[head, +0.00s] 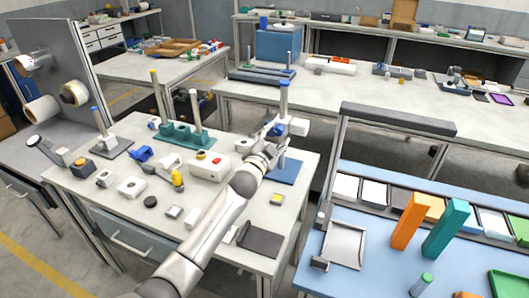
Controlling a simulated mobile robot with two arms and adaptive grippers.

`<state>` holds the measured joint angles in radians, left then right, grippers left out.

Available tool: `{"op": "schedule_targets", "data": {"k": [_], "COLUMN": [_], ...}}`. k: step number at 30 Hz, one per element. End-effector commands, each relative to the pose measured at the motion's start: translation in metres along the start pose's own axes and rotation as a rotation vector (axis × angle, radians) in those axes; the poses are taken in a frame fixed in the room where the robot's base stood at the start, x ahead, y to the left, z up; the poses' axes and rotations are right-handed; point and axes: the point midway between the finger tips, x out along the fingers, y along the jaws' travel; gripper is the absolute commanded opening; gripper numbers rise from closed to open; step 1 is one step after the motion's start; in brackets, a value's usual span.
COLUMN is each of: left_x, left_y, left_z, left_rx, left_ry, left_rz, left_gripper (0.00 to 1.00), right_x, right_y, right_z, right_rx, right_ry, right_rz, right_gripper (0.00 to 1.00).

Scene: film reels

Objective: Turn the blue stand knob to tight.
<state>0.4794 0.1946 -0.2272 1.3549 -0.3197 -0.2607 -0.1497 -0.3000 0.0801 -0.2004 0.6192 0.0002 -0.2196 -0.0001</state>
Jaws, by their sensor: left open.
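A stand with a blue base plate (287,174) is at the right end of the near-left table. Its upright post has a blue top (284,84). A blue knob (277,130) shows partway up the post, beside a white block (299,127). My left gripper (272,137) is at the knob's height, with its arm reaching up from the bottom of the picture. It is open. The fingertips are small and overlap the knob in the picture, so I cannot tell whether they touch it. The knob's tight or loose setting is not readable. My right gripper is out of view.
Left of the stand are a white box with a red button (209,166), a green rack with posts (180,134) and another blue-topped post (95,112). A dark pad (261,241) lies near the front edge. A blue workbench (395,262) stands to the right.

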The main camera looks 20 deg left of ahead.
Motion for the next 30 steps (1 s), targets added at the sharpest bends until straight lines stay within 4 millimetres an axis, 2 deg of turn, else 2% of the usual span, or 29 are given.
{"op": "schedule_targets", "data": {"k": [16, 21, 30], "left_x": [-0.081, -0.093, -0.096], "left_y": [0.001, 0.001, 0.0], "left_z": [0.001, 0.001, 0.0], "left_rx": [0.001, 0.001, 0.001], "left_ry": [0.0, -0.001, 0.0], "left_rz": [0.002, 0.002, 0.001], "left_gripper": [0.51, 0.51, 0.51], "right_x": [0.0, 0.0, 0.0], "right_y": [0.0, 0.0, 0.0], "right_z": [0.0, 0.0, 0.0], "right_rx": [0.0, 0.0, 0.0], "right_ry": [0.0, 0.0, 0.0], "right_rz": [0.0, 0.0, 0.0], "right_gripper": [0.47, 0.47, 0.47]}}
